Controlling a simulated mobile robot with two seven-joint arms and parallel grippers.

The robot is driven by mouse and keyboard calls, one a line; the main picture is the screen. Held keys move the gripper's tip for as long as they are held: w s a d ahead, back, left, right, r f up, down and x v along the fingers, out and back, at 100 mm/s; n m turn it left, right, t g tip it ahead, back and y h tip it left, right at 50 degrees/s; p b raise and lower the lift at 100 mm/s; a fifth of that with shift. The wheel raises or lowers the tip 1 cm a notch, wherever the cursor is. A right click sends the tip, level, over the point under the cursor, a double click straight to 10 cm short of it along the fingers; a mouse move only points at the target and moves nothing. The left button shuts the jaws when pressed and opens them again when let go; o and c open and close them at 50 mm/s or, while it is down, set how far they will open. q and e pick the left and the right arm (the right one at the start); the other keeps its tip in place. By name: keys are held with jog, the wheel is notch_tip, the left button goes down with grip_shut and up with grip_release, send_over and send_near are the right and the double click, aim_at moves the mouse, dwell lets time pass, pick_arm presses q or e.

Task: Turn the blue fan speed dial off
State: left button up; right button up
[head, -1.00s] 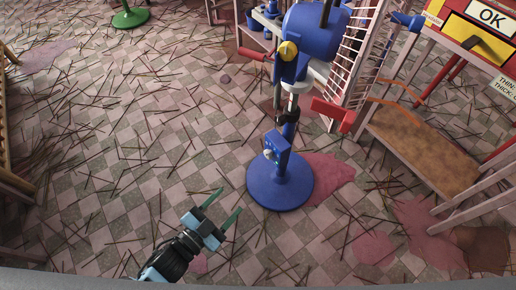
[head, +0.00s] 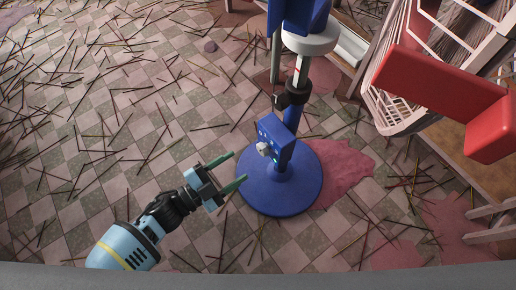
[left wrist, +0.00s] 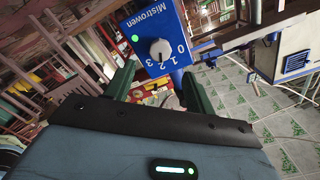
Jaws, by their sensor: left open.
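The blue fan stand has a round base (head: 300,200) on the floor and a small blue control box (head: 284,134) on its pole. The white speed dial (head: 263,149) is on the box's left face. In the left wrist view the dial (left wrist: 160,48) sits beside the numbers 0, 1, 2 and 3, with a green light lit on the box (left wrist: 200,20). A small mark on the dial seems to face the 2 or 3 side; I cannot tell exactly. My left gripper (head: 240,166) is open and empty, its green fingers pointing toward the box, apart from the dial. My right gripper is out of view.
A red block-ended bar (head: 435,95) and a white wire rack (head: 395,112) stand at the upper right. Pink stains and thin sticks (head: 80,130) litter the tiled floor. The floor left of the fan base has no large objects.

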aim_at(260, 151)
pick_arm(q)
jog(key=b+x, duration=0.2)
jog(key=x, duration=0.4)
jog(key=shift+w+d, duration=0.1)
jog(key=shift+w+d+b, duration=0.35)
jog(key=shift+d, duration=0.15)
jog(key=shift+c, duration=0.3)
jog(key=c, duration=0.7)
jog(key=shift+c, duration=1.1)
